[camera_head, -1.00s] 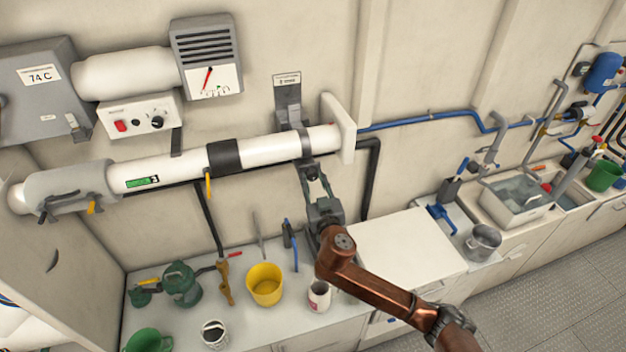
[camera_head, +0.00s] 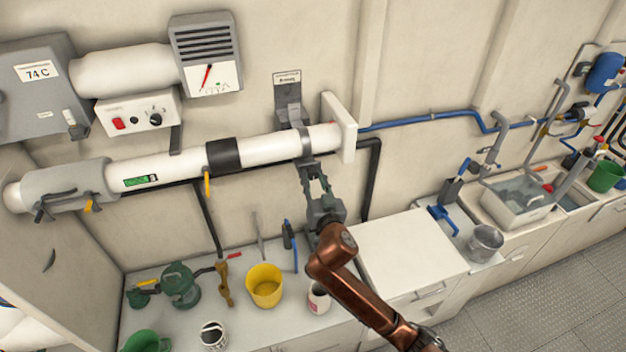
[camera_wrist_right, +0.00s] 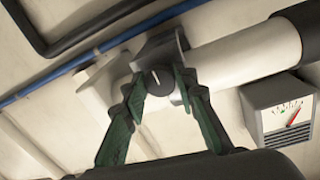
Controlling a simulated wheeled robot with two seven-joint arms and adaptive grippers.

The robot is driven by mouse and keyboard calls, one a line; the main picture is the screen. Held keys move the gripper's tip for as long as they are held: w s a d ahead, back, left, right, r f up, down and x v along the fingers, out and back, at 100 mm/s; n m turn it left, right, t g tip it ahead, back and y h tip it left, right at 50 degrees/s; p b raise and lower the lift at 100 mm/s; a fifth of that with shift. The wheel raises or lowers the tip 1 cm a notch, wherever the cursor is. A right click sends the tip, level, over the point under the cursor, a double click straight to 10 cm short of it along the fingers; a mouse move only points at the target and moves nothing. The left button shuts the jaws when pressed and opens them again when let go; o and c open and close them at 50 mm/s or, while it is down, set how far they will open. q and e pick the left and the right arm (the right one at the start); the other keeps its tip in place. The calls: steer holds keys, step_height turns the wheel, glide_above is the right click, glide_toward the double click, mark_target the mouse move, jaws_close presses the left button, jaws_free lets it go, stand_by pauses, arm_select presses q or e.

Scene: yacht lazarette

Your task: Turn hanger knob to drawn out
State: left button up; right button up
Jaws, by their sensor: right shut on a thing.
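The hanger (camera_head: 289,100) is a grey bracket on the wall. Its grey clamp band (camera_head: 306,143) goes around the white pipe (camera_head: 270,147) near the pipe's right end. The hanger knob (camera_wrist_right: 158,81) is a dark round knob with a pale pointer line, on the clamp's underside in the right wrist view. My right gripper (camera_head: 311,174) reaches up to it from below. In the right wrist view its fingers (camera_wrist_right: 161,86) are shut on the knob, one on each side. In the head view the fingers and clamp hide the knob. My left gripper is not in view.
A blue pipe (camera_head: 430,117) and a black bent pipe (camera_head: 373,180) run along the wall close to the gripper. Below is a counter with a yellow bucket (camera_head: 264,285) and a white-and-red can (camera_head: 319,298). A white cabinet top (camera_head: 410,247) is clear.

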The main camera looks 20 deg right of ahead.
steer(key=o, duration=1.2)
steer(key=shift+c, duration=0.2)
steer(key=shift+s, duration=0.1)
steer(key=s, duration=1.1)
steer(key=shift+s+a, duration=0.25)
steer(key=shift+s, duration=0.15)
